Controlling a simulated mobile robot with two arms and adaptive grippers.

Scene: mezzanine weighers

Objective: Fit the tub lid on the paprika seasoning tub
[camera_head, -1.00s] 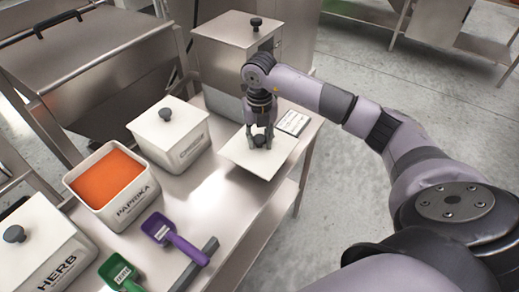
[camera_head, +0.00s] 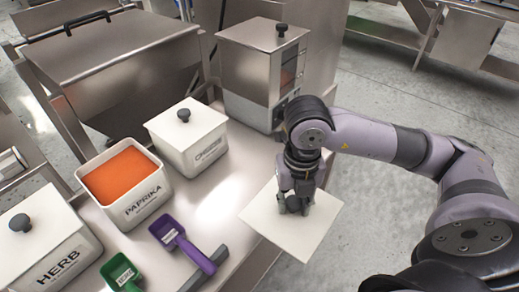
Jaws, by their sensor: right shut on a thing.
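The paprika seasoning tub (camera_head: 139,209) is a white square tub labelled PAPRIKA. It stands open on the steel table, filled with orange powder. The tub lid (camera_head: 280,233) is a flat white square plate. My right gripper (camera_head: 293,207) is shut on the lid from above, and its fingers hide the lid's grip. The lid looks held level over the right edge of the table, to the right of the tub and apart from it. Its height above the table is hard to tell. My left gripper is not in view.
A lidded white tub (camera_head: 189,141) stands behind the paprika tub, and the lidded herb tub (camera_head: 50,260) stands in front. A purple scoop (camera_head: 183,244), a green scoop (camera_head: 121,273) and a grey bar (camera_head: 205,268) lie nearby. A steel machine (camera_head: 262,75) stands behind.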

